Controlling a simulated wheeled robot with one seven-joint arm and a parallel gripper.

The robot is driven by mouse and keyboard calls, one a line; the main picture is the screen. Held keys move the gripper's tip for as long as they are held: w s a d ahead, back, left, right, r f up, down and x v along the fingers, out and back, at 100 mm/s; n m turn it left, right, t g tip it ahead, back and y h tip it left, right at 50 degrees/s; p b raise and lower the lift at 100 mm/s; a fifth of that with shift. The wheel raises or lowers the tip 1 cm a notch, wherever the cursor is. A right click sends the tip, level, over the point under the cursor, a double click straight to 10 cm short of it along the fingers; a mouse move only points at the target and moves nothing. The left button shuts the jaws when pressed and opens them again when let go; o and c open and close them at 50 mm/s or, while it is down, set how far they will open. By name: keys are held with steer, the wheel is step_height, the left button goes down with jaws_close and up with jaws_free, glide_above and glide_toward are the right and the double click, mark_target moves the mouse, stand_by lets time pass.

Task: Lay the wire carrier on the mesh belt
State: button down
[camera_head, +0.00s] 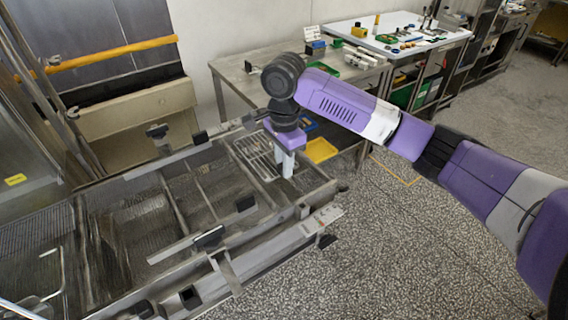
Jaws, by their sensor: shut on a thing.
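The wire carrier (254,154) is a light grid of thin bars at the far right end of the enrober frame, just left of my gripper's fingers. My gripper (286,168) points down with its pale fingers shut on the carrier's right side. The exact grip point is hidden by the fingers. The carrier looks roughly level, but I cannot tell whether it touches what is under it. The mesh belt (150,220) is the dark, fine mesh inside the metal frame, to the left and nearer to me.
Metal rails and crossbars (175,204) span the belt, with black clamps (208,237) along them. A yellow tray (320,150) is behind my gripper. A grey table (235,75) and a white-topped table (385,35) hold small items. The speckled floor (370,250) at right is clear.

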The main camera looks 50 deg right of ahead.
steer(key=c, duration=1.3)
jaws_free()
step_height(320, 180, up, 12)
